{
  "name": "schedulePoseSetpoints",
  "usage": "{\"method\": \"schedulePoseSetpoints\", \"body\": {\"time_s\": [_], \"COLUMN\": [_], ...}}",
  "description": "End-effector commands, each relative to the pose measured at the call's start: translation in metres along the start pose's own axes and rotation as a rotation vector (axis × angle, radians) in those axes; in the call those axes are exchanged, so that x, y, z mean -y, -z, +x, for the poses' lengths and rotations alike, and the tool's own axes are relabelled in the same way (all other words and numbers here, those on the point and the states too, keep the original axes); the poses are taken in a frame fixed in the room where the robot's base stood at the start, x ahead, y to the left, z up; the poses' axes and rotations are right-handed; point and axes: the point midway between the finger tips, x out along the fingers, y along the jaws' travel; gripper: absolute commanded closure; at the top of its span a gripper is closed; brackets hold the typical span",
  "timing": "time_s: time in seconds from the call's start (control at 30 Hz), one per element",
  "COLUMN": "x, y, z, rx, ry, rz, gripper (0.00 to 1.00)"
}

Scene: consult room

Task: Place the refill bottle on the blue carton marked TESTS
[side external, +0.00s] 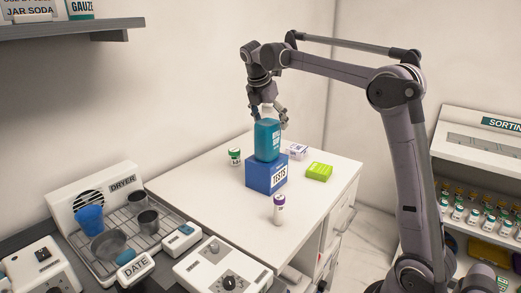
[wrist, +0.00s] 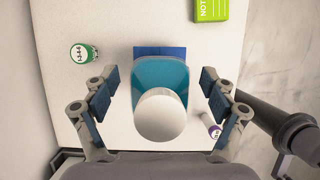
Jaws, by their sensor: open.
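The refill bottle (side external: 267,140) is teal with a white cap and stands upright on top of the blue carton marked TESTS (side external: 266,175). In the wrist view the bottle (wrist: 160,76) is seen from above, its white cap nearest the camera, with a strip of the blue carton (wrist: 160,51) showing beyond it. My gripper (side external: 267,112) is around the top of the bottle from above. In the wrist view its two fingers (wrist: 160,98) are spread wide, with clear gaps on both sides of the bottle. The carton's underside and far sides are hidden.
A dryer rack (side external: 140,240) stands front left. A shelf (side external: 70,29) hangs upper left.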

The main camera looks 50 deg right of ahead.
Motion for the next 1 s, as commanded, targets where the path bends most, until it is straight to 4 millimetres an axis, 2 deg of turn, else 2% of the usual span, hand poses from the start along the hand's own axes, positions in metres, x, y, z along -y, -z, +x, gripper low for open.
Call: {"method": "schedulePoseSetpoints", "body": {"time_s": [0.4,0.6,0.8,1.0], "x": [0.000,0.000,0.000,0.003], "y": [0.001,0.001,0.001,0.007], "z": [-0.070,-0.098,-0.113,-0.119], "rx": [0.000,0.000,0.000,-0.008], "ry": [-0.001,0.000,0.000,-0.020], "rz": [-0.003,-0.002,-0.001,0.044], "gripper": [0.15,0.15,0.15,0.15]}}
